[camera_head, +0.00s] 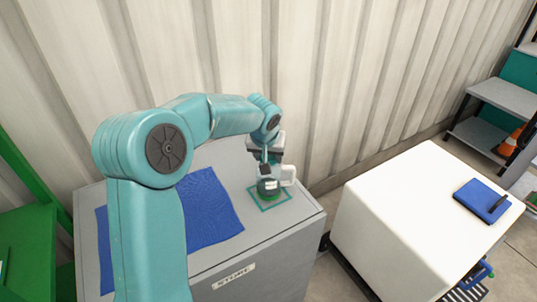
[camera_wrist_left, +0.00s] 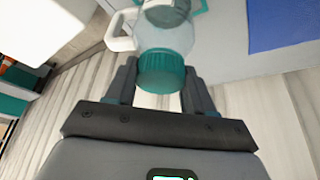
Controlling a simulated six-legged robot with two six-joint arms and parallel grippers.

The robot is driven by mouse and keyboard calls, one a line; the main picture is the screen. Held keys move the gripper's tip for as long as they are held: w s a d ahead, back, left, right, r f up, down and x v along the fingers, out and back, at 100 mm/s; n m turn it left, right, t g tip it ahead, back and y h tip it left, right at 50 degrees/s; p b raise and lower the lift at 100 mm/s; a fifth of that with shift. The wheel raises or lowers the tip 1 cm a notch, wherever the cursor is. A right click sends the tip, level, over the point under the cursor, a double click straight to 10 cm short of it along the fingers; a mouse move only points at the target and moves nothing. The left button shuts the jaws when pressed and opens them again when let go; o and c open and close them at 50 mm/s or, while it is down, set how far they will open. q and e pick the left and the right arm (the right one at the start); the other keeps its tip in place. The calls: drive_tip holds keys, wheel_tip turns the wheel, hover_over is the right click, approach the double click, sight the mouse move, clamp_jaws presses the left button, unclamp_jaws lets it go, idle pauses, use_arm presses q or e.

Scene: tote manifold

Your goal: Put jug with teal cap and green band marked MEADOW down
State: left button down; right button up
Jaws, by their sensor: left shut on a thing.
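The jug (camera_head: 287,176) is pale and see-through, with a white handle on its right and green low on its body; its lettering cannot be read. It stands upright inside a teal square outline (camera_head: 281,205) on the grey cabinet top (camera_head: 305,207). I cannot tell whether its base touches the top. My left gripper (camera_head: 265,167) is above it, shut on the jug near its cap. In the left wrist view the teal cap (camera_wrist_left: 161,72) is between the fingers and the handle (camera_wrist_left: 119,30) is at the left. My right gripper is out of view.
A blue cloth (camera_head: 212,212) lies left of the jug on the cabinet. A corrugated wall (camera_head: 330,80) stands behind. A separate white-topped table (camera_head: 405,200) at right bears a blue notebook (camera_head: 481,200). A green frame (camera_head: 25,240) is at far left.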

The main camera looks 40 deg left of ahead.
use_arm(q)
drive_tip(key=shift+f+b, duration=0.25)
drive_tip(key=shift+b, duration=0.05)
drive_tip(key=shift+c, duration=2.1)
unclamp_jaws()
drive_tip(key=shift+r, duration=0.1)
drive_tip(key=shift+r, duration=0.5)
drive_tip(key=v, duration=1.1)
drive_tip(key=shift+s+r, duration=0.15)
drive_tip(key=shift+s, duration=0.05)
drive_tip(key=shift+w+d, duration=0.1)
